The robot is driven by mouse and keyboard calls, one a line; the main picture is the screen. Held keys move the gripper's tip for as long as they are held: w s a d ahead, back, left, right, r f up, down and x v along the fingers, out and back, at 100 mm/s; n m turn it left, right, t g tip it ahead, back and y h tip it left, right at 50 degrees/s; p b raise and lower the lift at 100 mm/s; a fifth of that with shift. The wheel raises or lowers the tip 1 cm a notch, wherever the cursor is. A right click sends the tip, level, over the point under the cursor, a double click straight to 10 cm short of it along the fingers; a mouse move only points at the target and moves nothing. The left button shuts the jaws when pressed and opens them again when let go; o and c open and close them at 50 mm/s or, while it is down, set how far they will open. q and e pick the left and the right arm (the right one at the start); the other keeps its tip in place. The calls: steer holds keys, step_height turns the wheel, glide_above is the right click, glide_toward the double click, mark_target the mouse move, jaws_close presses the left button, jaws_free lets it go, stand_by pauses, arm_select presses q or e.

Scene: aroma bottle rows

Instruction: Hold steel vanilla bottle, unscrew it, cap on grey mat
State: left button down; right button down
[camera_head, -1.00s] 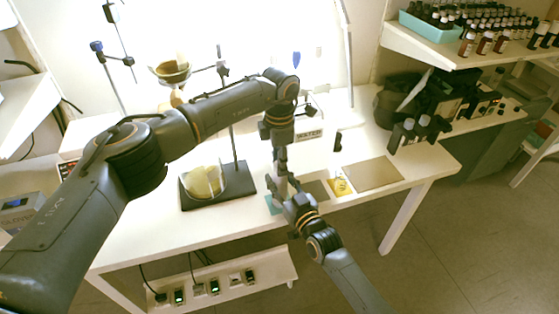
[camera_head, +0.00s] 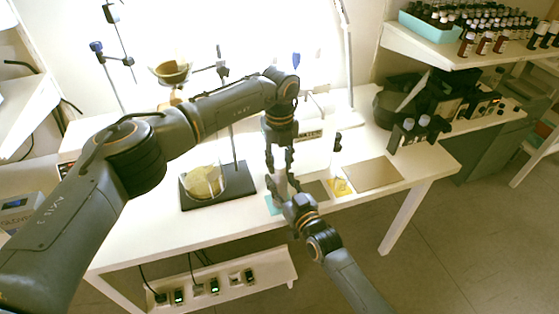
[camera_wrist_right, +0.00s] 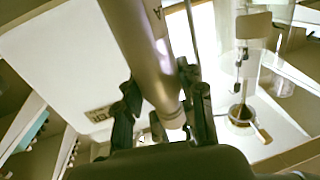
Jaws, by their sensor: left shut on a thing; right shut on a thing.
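The steel vanilla bottle (camera_head: 282,186) stands upright over the front of the table, mostly hidden by my grippers. In the right wrist view I take the large grey cylinder (camera_wrist_right: 143,40) with a letter on it to be this bottle. My right gripper (camera_head: 287,192) is shut on its body from the front. My left gripper (camera_head: 280,174) points down from above, its two fingers around the top of the bottle, shut on the cap. The cap itself is too small to make out, and I cannot tell whether it is loose. The grey mat (camera_head: 317,190) lies just right of the bottle, looking empty.
A teal mat (camera_head: 272,206) lies by the bottle, a yellow mat (camera_head: 336,190) right of the grey one, then a tan board (camera_head: 372,173). A beaker (camera_head: 203,182) on a dark stand is at left. Dark bottles (camera_head: 410,132) stand at right.

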mark_target(279, 164)
arm_select(q)
steer(key=shift+r, duration=0.25)
stand_by(0.4)
steer(key=shift+r, duration=0.85)
steer(key=shift+r, duration=2.05)
arm_select(e)
steer(key=c, duration=0.7)
jaws_free()
steer(key=shift+c, duration=0.2)
